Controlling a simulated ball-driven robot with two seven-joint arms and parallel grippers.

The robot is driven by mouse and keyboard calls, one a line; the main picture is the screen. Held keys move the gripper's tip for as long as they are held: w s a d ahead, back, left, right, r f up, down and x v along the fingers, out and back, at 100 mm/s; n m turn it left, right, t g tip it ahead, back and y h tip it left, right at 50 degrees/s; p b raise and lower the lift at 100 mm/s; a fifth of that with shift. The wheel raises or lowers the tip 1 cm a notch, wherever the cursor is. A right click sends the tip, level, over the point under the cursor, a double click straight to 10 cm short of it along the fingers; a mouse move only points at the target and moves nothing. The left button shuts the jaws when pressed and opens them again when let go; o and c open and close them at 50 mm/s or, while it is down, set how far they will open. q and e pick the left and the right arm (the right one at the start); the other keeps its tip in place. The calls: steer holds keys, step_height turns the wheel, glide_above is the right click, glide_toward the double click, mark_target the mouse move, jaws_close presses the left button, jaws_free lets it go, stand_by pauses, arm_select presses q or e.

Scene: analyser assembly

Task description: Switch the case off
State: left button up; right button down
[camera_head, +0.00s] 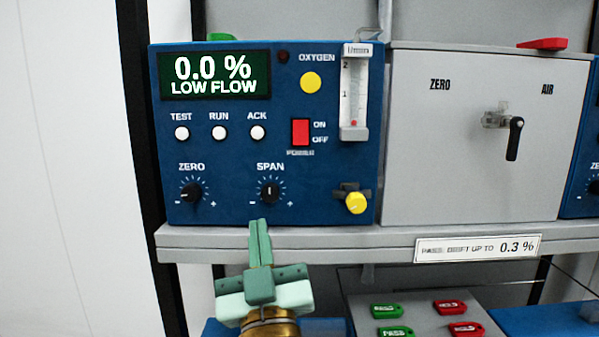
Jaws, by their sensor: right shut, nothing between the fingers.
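The blue analyser case (230,150) stands on a grey shelf, its front facing me. Its display (214,75) reads "0.0 %" and "LOW FLOW". The red power switch (300,132) sits right of the middle, beside the words ON and OFF; which way it is tipped I cannot tell. My right gripper (259,226) is shut and empty, pointing up in front of the shelf edge. Its tips are just below the SPAN knob (269,190), left of and below the switch. My left gripper is not in view.
The flow tube (355,90) and yellow knob (356,203) stick out at the case's right. A grey box (470,180) with a black handle (514,138) stands beside it. The shelf edge (385,240) runs below. Green and red tags (391,310) lie lower right.

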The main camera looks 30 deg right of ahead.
mark_target(299, 132)
steer(key=s+d+r+m+g+h, duration=0.1)
steer(key=s+d+r+m+h, duration=0.2)
steer(key=s+r+m+h, duration=0.1)
steer(key=shift+s+d+r+m+h, duration=0.15)
steer(key=shift+s+r+m+h, duration=0.25)
steer(key=shift+s+h, duration=0.25)
steer(key=shift+w, duration=0.1)
steer(key=w+d+r+p, duration=0.1)
steer(key=w+d, duration=0.1)
steer(key=w, duration=0.1)
steer(key=w+d+r+p, duration=0.1)
steer(key=w+d+r, duration=0.1)
steer(key=w, duration=0.1)
steer(key=w+d+r+p, duration=0.2)
steer(key=w, duration=0.2)
steer(key=shift+d+r, duration=0.15)
steer(key=shift+r, duration=0.1)
